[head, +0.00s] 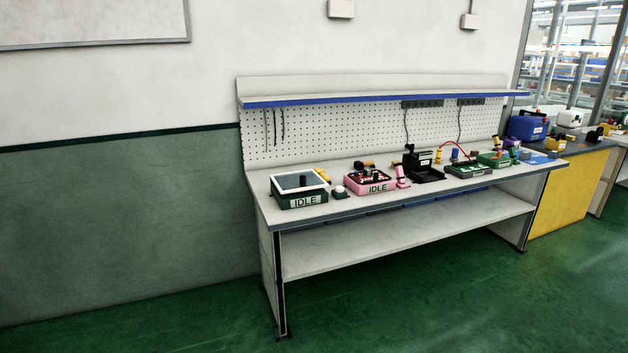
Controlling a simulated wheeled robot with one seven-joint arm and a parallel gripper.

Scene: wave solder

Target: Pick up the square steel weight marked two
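I cannot make out a square steel weight marked two in the head view; the items on the workbench are too small to tell. The workbench (350,209) stands against the wall with several small devices and coloured items along its top. My gripper is not in view.
On the bench are a dark green box marked IDLE (299,190), a pink box marked IDLE (371,183), a black device (424,167) and green trays (468,170). A blue-edged shelf (390,99) overhangs. A yellow cabinet (572,190) adjoins at right. The green floor (400,300) in front is clear.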

